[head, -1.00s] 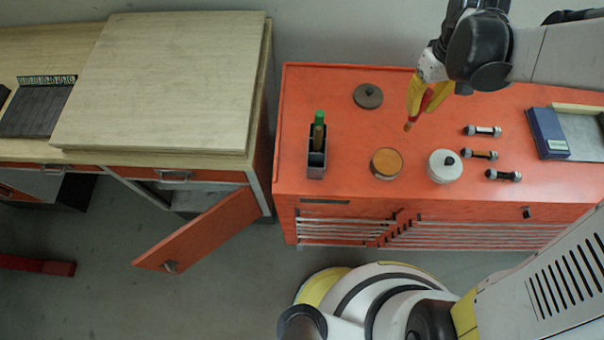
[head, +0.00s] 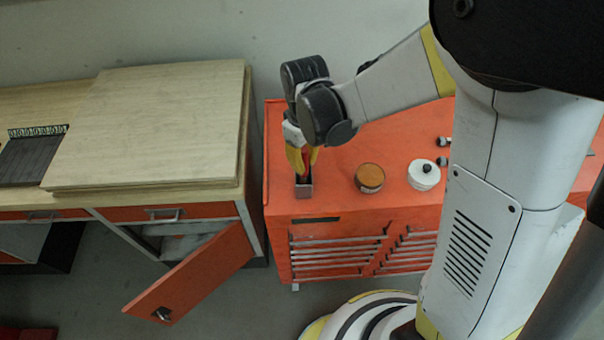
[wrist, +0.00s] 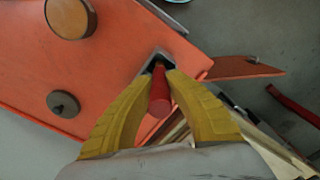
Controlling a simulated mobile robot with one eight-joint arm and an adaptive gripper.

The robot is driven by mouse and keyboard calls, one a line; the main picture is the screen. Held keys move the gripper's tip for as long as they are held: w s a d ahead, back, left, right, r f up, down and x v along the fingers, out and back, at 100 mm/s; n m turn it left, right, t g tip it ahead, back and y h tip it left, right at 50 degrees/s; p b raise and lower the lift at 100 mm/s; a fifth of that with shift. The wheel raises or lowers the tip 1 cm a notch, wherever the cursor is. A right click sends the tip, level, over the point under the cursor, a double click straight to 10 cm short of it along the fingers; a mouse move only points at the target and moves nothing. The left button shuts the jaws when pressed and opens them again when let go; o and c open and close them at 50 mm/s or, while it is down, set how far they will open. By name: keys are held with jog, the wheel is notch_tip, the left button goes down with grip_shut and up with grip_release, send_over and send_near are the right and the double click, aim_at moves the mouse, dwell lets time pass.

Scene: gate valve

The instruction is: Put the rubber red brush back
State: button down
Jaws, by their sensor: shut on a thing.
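My gripper (head: 301,170) is shut on the red brush (wrist: 160,95), whose red handle shows between the yellow fingers in the wrist view. In the head view, a little red of it shows beside the fingers. The fingers are right over the narrow grey brush holder (head: 304,191) on the orange cabinet top. The holder's dark rim (wrist: 153,58) shows at the fingertips in the wrist view. The brush's lower end is at or inside the holder's opening; its depth is hidden. The green-handled brush cannot be made out now.
A round tin with an orange-brown top (head: 369,177) and a white lidded pot (head: 424,174) stand to the right on the orange cabinet (head: 340,200). A dark round lid (wrist: 63,103) lies near. The wooden workbench (head: 150,130) is at left, with an open orange door (head: 195,275) below.

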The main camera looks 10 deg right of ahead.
jog(key=shift+f, duration=1.9)
jog(key=shift+s, duration=0.1)
jog(key=shift+b, duration=0.3)
jog(key=shift+f, duration=0.15)
jog(key=c, duration=1.5)
grip_release()
jog(key=shift+o, duration=0.2)
